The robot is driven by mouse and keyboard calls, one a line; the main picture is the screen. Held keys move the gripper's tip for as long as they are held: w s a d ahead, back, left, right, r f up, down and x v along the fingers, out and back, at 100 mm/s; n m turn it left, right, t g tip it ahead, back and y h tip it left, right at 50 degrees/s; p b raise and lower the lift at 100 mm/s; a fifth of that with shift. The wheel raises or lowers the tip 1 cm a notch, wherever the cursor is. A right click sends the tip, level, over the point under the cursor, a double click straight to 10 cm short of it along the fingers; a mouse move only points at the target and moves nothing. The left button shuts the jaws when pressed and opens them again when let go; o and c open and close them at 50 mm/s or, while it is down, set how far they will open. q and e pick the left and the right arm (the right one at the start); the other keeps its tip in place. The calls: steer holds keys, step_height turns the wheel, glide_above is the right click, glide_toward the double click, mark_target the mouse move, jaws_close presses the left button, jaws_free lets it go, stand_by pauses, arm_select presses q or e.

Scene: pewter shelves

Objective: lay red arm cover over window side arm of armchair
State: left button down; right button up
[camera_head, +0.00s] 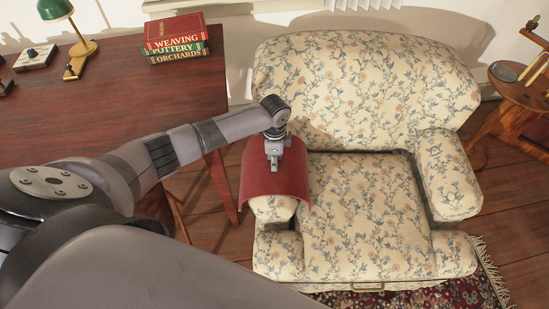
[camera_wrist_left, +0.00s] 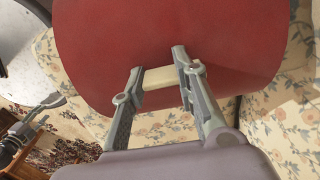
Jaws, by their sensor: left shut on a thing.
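The red arm cover (camera_head: 262,183) is a curved, saddle-like sheet over the left-hand arm (camera_head: 272,209) of the floral armchair (camera_head: 355,205). The front of that arm shows below the cover's front edge; I cannot tell whether the cover touches it. My left gripper (camera_head: 274,152) is above the cover. In the left wrist view, my left gripper (camera_wrist_left: 160,76) is shut on a pale block on the red arm cover (camera_wrist_left: 170,30). A grey jointed part at the left of that view looks like my right gripper (camera_wrist_left: 35,122); its jaws are unclear.
A dark red wooden desk (camera_head: 120,95) stands left of the chair, with stacked books (camera_head: 176,40) and a green lamp (camera_head: 70,30). A round side table (camera_head: 520,95) is at right. A patterned rug (camera_head: 440,294) lies in front. The seat is clear.

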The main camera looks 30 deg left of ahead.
arm_select(q)
steer(key=c, duration=1.2)
jaws_free()
step_height(320, 180, up, 12)
steer(key=shift+r, duration=0.1)
